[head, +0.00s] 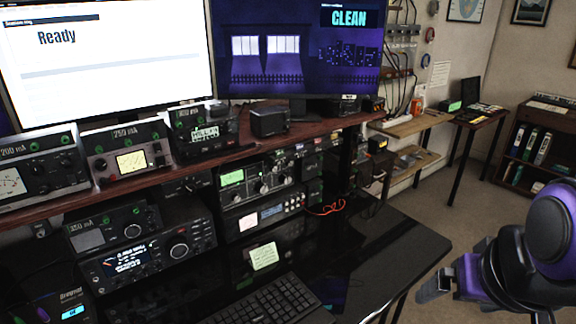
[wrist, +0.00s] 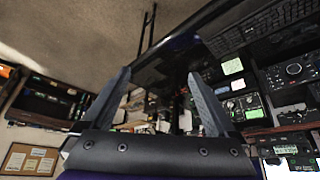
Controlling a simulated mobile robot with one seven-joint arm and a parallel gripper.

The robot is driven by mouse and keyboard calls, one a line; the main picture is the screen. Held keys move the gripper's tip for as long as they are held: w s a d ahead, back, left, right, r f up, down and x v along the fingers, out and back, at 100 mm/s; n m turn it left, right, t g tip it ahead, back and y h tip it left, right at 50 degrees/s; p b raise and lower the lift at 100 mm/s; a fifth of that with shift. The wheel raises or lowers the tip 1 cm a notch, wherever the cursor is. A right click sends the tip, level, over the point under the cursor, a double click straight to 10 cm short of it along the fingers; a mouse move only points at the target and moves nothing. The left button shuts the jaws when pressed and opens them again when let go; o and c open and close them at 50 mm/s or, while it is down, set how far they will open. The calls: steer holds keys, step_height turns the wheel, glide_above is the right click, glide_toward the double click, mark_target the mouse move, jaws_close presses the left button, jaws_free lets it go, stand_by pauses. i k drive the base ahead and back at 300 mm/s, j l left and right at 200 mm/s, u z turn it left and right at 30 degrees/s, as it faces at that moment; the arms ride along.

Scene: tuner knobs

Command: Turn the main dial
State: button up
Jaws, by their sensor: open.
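A black radio (head: 148,255) with a lit blue display stands on the desk at the lower left in the head view. It has a large round dial (head: 179,251) on its right side. In the wrist view, a radio with a round knob (wrist: 293,69) shows at the right edge. Several other units also have knobs, so I cannot tell for sure which is the main dial. My gripper (head: 436,284) is at the lower right in the head view, beyond the desk's right edge and far from the radios. In the wrist view my gripper (wrist: 158,76) is open with nothing between its fingers.
A black keyboard (head: 268,302) lies on the glossy desk (head: 385,245). A shelf (head: 130,183) with meters and two monitors runs above the radios. A receiver with a green display (head: 256,184) stands mid-desk, with a sticky note (head: 264,256) nearby. The desk's right part is mostly clear.

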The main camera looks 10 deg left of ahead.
mark_target(178, 247)
steer(key=u, duration=1.55)
steer(key=i+l+u, duration=0.1)
steer(key=l, duration=0.45)
steer(key=i+l+u, duration=0.1)
steer(key=l, duration=0.4)
steer(key=k+u, duration=0.2)
steer(key=k, duration=0.2)
steer(key=i+z, duration=0.25)
steer(key=i, duration=0.2)
